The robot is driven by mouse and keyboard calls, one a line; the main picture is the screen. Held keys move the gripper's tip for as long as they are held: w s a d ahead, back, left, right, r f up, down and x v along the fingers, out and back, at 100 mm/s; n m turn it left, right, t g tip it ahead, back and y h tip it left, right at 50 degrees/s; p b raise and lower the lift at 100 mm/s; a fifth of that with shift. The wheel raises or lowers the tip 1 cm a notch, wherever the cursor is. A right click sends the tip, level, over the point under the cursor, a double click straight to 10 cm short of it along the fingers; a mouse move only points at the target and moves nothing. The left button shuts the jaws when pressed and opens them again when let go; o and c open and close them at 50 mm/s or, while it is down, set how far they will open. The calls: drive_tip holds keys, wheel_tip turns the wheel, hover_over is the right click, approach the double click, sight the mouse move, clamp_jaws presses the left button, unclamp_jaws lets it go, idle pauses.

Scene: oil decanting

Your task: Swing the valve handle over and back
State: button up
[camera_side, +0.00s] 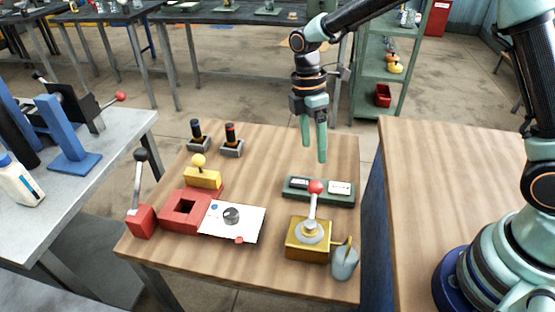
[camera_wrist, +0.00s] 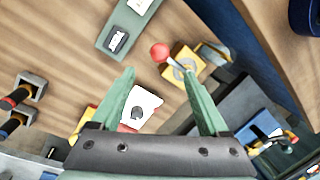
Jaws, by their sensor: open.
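The valve handle (camera_side: 313,205) is a pale lever with a red ball knob (camera_side: 316,187). It stands nearly upright on a yellow valve box (camera_side: 306,248) with a spout, at the front right of the wooden table. My gripper (camera_side: 314,158) hangs above the table behind the valve, fingers pointing down, open and empty. It is higher than the knob and apart from it. In the wrist view the red knob (camera_wrist: 160,52) and yellow box (camera_wrist: 190,62) lie beyond and between the open fingertips (camera_wrist: 165,85). A grey cup (camera_side: 345,263) stands under the spout.
A white card with a dark knob (camera_side: 232,220), a red square block (camera_side: 184,212), a black-knobbed red lever (camera_side: 139,185) and two small joysticks (camera_side: 232,143) stand left. The table's middle is clear.

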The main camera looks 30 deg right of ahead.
sight(314, 182)
drive_tip(key=shift+w+r, duration=0.1)
drive_tip(key=shift+r, duration=0.45)
drive_tip(key=f, duration=0.4)
drive_tip(key=s+f, duration=0.1)
drive_tip(key=f, duration=0.3)
drive_tip(key=s+f, duration=0.1)
drive_tip(key=f, duration=0.3)
drive_tip(key=shift+d, duration=0.15)
drive_tip(key=shift+c, duration=0.3)
clamp_jaws()
drive_tip(key=shift+w, duration=0.1)
idle(0.8)
